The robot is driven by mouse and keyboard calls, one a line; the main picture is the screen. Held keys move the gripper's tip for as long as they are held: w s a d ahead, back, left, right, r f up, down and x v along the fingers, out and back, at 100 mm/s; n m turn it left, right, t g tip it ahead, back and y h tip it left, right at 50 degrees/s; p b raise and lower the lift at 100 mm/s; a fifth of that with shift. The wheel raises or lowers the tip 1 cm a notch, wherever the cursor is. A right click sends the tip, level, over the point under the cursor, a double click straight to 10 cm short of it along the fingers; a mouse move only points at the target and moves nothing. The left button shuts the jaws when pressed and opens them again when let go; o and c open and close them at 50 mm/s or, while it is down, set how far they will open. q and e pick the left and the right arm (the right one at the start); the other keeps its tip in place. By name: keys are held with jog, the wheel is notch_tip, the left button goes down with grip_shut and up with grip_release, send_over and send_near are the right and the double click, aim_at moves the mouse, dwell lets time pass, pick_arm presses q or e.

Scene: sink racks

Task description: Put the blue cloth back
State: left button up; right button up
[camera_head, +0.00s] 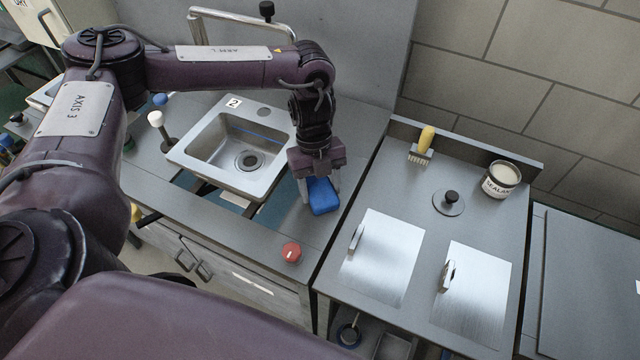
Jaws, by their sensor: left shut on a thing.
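The blue cloth (322,196) is a small blue block-like piece at the right side of the sink counter. My left gripper (318,182) reaches down over it from above and is shut on it. The cloth is at or just above the grey counter top; I cannot tell whether it touches. The gripper hides the cloth's upper part. The metal sink (205,151), marked 2, lies just left of the gripper. My right gripper is not in view.
A red knob (291,253) sits near the counter's front edge. To the right are two metal lids (384,262) with handles, a yellow-handled brush (426,141), a round black-knobbed lid (448,202) and a sealant tin (501,181). A faucet (240,17) stands behind the sink.

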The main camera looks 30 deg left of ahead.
pick_arm(q)
jog(key=shift+f, duration=0.2)
jog(key=o, duration=0.9)
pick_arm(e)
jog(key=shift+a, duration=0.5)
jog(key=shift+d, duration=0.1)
